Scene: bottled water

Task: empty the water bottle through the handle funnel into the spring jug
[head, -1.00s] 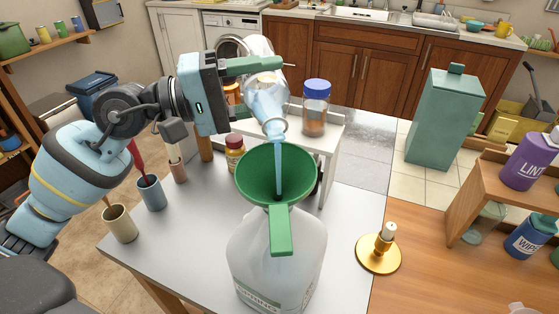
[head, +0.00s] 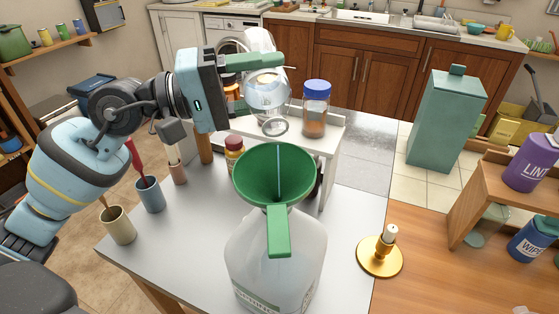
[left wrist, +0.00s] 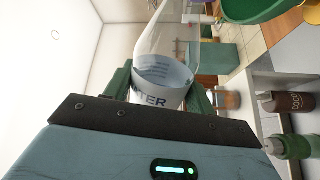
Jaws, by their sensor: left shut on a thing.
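My left gripper (head: 258,80) is shut on the clear water bottle (head: 267,97) and holds it tilted, mouth down, above and behind the green handle funnel (head: 254,182). The bottle looks almost clear in the head view, and its label shows between the green fingers in the left wrist view (left wrist: 160,98). The jug's water level is hard to tell. My right gripper is out of view.
A white riser (head: 331,135) behind the funnel holds a blue-lidded jar (head: 316,108). Cups (head: 119,226) stand at the table's left. A brass candle holder (head: 379,256) stands right of the jug. The grey table (head: 350,190) is clear between them.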

